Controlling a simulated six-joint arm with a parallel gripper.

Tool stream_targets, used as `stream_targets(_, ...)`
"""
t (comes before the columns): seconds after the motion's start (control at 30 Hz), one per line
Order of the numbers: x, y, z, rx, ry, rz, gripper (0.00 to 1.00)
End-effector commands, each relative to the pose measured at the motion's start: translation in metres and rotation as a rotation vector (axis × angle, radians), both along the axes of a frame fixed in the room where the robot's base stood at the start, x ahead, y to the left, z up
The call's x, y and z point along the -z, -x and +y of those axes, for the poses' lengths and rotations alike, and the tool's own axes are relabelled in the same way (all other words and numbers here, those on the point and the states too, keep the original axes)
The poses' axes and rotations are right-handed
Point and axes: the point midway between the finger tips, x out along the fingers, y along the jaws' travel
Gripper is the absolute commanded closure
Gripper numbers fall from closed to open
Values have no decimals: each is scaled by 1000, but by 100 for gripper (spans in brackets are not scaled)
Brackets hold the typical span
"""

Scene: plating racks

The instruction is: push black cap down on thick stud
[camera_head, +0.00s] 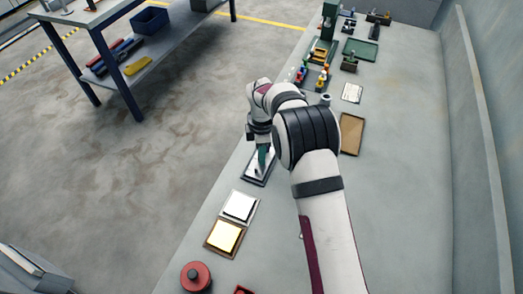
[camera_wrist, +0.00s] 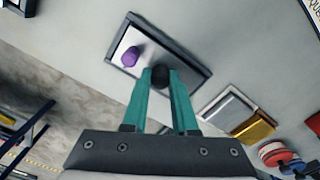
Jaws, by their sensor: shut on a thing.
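My gripper (camera_wrist: 160,74) has teal fingers and is shut on a black cap (camera_wrist: 160,79), which sits between the fingertips. Below it lies a dark-framed plate (camera_wrist: 190,72) with a bright silver part on its left. A purple cap (camera_wrist: 130,57) stands on the silver part, left of my fingertips and apart from them. The thick stud cannot be made out; the black cap and fingers cover that spot. I cannot tell whether the cap touches a stud. In the head view, my gripper (camera_head: 262,158) points down over the same plate (camera_head: 256,181), partly covered by my arm.
A silver plate (camera_head: 240,206), a gold plate (camera_head: 224,237) and a red round thing (camera_head: 196,277) lie nearer on the bench. A brown tray (camera_head: 352,134) lies right of my arm. Small coloured parts (camera_head: 322,78) stand farther back. The bench's right side is clear.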

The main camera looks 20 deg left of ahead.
Motion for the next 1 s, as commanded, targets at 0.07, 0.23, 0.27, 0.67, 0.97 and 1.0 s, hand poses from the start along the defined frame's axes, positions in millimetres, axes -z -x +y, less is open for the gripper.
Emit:
stream_targets(0.07,2,0,0,0,0,0,100)
stream_targets(0.23,5,0,0,-1,-1,-1,70)
stream_targets(0.27,5,0,0,-1,-1,-1,64)
stream_targets(0.67,5,0,0,0,0,-1,38)
stream_targets(0.97,-43,-1,1,0,-3,-5,38)
stream_targets(1.0,-55,-1,1,1,-4,-5,38)
